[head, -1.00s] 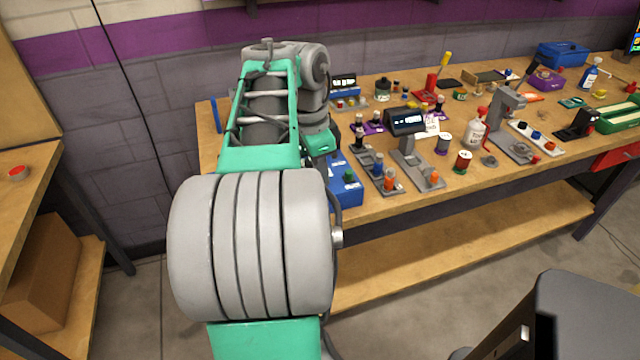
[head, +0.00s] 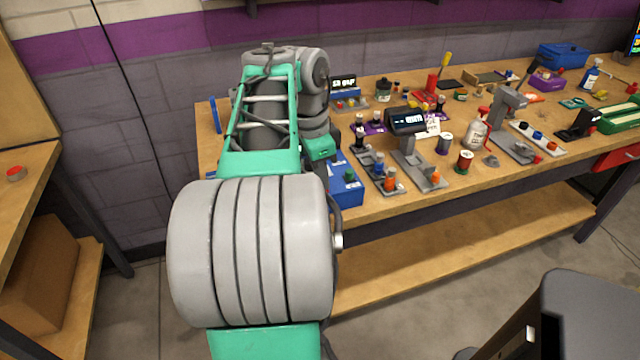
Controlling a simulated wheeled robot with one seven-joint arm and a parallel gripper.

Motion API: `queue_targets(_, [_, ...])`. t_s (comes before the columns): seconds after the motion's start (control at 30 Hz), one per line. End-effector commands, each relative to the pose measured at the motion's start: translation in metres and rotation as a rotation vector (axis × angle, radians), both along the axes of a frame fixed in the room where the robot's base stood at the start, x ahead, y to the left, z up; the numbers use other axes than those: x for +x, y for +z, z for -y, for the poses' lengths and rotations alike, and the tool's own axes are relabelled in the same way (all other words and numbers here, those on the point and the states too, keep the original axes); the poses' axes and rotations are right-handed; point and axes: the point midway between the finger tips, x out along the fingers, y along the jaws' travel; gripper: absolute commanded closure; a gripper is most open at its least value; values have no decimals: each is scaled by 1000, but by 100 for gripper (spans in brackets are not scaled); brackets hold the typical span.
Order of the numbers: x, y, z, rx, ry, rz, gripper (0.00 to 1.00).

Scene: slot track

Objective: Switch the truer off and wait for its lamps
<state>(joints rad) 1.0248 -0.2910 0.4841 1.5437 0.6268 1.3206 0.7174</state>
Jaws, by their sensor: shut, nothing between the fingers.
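A blue box (head: 346,194) with a green button (head: 349,175) on top stands at the table's front edge, just right of my arm and partly hidden by it. It may be the truer, but I cannot tell for sure. I can make out no lamps on its visible faces. My gripper is hidden behind my own arm, so its place relative to the box does not show.
A dark chair or stool (head: 590,310) is at lower right.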

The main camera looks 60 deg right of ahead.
Motion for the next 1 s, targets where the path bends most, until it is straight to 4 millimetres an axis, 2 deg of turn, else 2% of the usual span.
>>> queue_targets(0.13, [0,6,0,3,1,-1,100])
queue_targets(0.8, [0,70,0,2,0,-1,100])
queue_targets(1.0, [0,69,0,2,1,-1,100])
